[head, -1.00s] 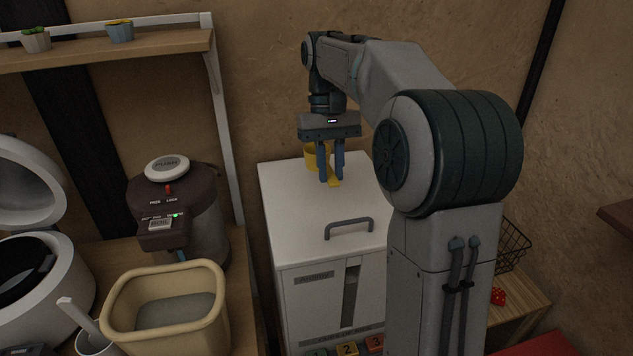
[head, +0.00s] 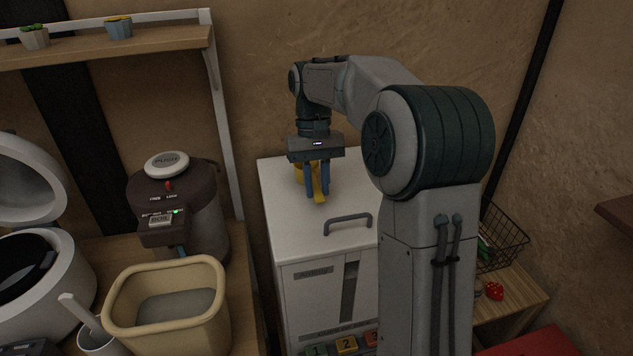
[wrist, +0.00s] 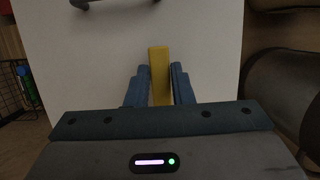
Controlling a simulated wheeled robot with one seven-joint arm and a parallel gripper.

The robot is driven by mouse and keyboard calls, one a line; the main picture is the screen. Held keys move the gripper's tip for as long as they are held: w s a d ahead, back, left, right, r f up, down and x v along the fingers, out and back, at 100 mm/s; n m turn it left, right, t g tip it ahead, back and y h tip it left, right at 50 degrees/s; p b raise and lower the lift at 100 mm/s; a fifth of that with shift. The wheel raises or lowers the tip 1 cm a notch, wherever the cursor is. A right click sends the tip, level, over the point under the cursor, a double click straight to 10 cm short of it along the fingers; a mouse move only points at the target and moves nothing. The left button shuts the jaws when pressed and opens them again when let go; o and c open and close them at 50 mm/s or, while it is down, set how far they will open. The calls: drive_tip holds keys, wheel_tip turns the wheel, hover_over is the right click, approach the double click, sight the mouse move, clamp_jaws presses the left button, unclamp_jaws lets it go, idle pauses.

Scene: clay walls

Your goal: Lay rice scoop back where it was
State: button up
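The rice scoop appears to be the yellow cup-shaped piece with a flat handle (head: 320,198). The handle also shows in the wrist view (wrist: 159,72), running between my fingers and out past their tips. My gripper (head: 318,193) is shut on this handle, fingers pointing down. The scoop's yellow cup (head: 299,174) is partly hidden behind the fingers. The scoop is over the top of the white rice dispenser cabinet (head: 285,222); I cannot tell whether it touches the top.
A grey bar handle (head: 348,221) rises from the cabinet top near its front. To the left are a cream tub (head: 165,330), a dark-lidded air pot (head: 180,200), a white cooker (head: 45,300) and a white paddle (head: 78,312) in a holder. A wire basket (head: 503,240) stands at right.

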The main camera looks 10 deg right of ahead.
sight(314, 181)
drive_tip(key=o, duration=0.3)
drive_tip(key=p+v, duration=0.1)
drive_tip(key=v, duration=1.1)
drive_tip(key=shift+r+p, duration=0.15)
drive_tip(key=shift+p, duration=0.15)
drive_tip(key=s+f+t, duration=0.3)
drive_tip(key=s+f, duration=0.4)
drive_tip(key=s, duration=0.6)
drive_tip(key=s+f+t, duration=0.3)
drive_tip(key=s+f, duration=0.5)
drive_tip(key=s, duration=0.5)
drive_tip(key=shift+a, duration=0.1)
drive_tip(key=shift+c, duration=0.5)
